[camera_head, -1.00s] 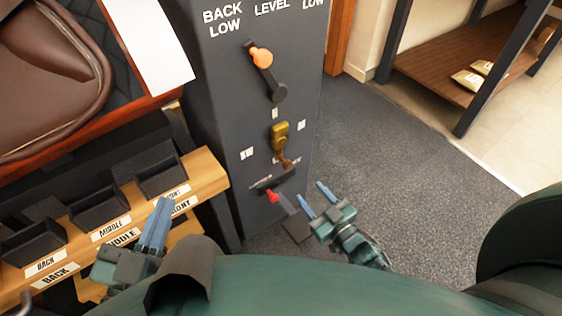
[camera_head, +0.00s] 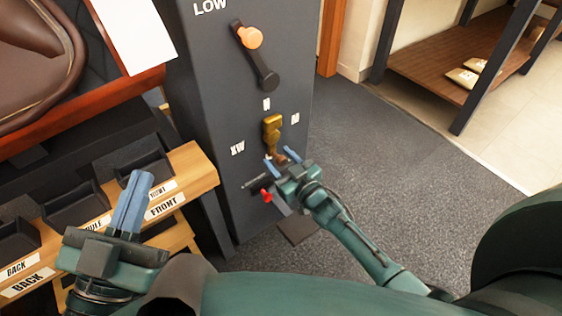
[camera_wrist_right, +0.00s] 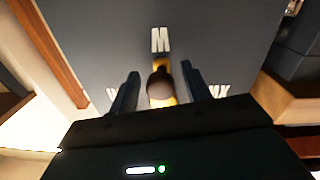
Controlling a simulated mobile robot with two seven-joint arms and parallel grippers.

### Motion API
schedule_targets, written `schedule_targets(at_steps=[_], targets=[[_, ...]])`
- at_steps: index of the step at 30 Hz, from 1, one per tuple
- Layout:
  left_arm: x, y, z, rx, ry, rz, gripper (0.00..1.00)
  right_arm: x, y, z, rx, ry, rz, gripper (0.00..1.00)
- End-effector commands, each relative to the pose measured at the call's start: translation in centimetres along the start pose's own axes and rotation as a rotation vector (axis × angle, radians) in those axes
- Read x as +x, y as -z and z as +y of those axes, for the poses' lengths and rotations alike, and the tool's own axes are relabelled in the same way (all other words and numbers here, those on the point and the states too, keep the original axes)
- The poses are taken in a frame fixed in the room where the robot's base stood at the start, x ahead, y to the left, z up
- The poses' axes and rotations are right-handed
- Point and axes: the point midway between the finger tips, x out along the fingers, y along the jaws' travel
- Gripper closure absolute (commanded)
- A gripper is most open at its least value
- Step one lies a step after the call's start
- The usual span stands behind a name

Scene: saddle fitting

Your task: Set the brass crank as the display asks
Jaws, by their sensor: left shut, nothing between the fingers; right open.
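The brass crank (camera_head: 272,131) is on the front of the dark grey cabinet, with letter marks around it: XW at lower left, another above and one at right. Its brown knob (camera_head: 284,156) is low, near my right gripper (camera_head: 279,158). In the right wrist view the brown knob (camera_wrist_right: 160,84) and yellow brass lie between my right gripper's open fingers (camera_wrist_right: 160,92), under a letter M. I cannot tell whether the fingers touch it. My left gripper (camera_head: 131,203) is shut and empty over the wooden bin rack. The display's content does not show.
An orange-knobbed lever (camera_head: 258,58) is above the crank. A red-knobbed lever (camera_head: 266,196) is just below my right gripper. A wooden rack (camera_head: 190,182) with labelled black bins stands at left, under a brown saddle (camera_head: 40,40). Carpet at right is clear.

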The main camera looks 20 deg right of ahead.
Motion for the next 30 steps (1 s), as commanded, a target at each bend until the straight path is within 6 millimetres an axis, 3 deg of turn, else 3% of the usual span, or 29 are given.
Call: schedule_targets(at_steps=[2, 20, 30], targets=[[0.00, 0.02, -0.01, 0.000, 0.000, 0.000, 1.00, -0.01, 0.02, -0.01, 0.000, 0.000, 0.000, 0.52], [-0.01, 0.00, -0.03, 0.001, 0.001, -0.001, 1.00, -0.05, -0.01, 0.02, 0.000, 0.000, 0.000, 1.00], [0.03, 0.07, -0.03, 0.000, 0.001, -0.003, 1.00, -0.06, 0.03, 0.02, 0.009, 0.000, -0.001, 1.00]])
